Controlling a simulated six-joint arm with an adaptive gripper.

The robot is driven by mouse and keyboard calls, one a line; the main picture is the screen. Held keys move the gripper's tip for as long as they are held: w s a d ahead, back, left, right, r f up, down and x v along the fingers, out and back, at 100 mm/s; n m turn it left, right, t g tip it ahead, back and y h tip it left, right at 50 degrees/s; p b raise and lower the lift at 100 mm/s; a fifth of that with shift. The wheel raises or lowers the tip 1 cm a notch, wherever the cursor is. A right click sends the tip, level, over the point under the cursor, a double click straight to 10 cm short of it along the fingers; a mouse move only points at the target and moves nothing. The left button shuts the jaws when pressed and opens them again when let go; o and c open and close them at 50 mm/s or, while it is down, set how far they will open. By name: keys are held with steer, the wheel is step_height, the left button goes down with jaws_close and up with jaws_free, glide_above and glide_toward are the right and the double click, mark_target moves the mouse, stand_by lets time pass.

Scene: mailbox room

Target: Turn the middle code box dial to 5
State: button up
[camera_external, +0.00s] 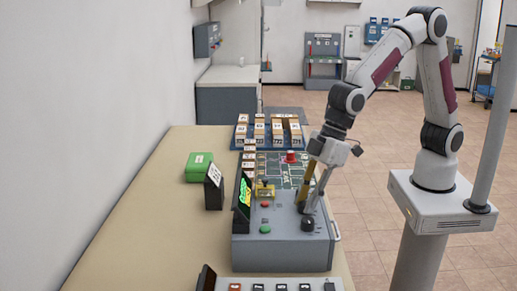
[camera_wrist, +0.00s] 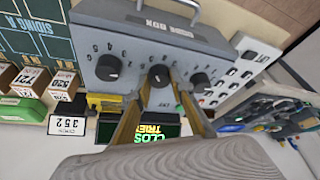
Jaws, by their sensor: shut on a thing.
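The grey code box (camera_wrist: 175,38) fills the upper middle of the wrist view, with a handle on its far edge. It has three black dials in a row with white digits around them: the left one (camera_wrist: 108,68), the middle one (camera_wrist: 158,77) and the right one (camera_wrist: 200,82). My gripper (camera_wrist: 158,88) has its two yellow-brown fingers on either side of the middle dial, shut on it. The middle dial's pointer reading is too small to tell. In the outside view my gripper (camera_external: 305,206) reaches down to the grey box (camera_external: 275,251).
A small screen with green text (camera_external: 242,198) stands at the box's left edge. A dark sign (camera_external: 213,188) and a green box (camera_external: 199,167) are on the table. Several labelled blocks stand behind.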

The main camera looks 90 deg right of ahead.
stand_by(0.3)
steer(key=o, duration=1.1)
steer(key=shift+r, duration=0.1)
steer(key=v, duration=1.1)
steer(key=shift+s+d+r, duration=0.2)
steer(key=shift+r, duration=0.15)
steer(key=shift+s, duration=0.1)
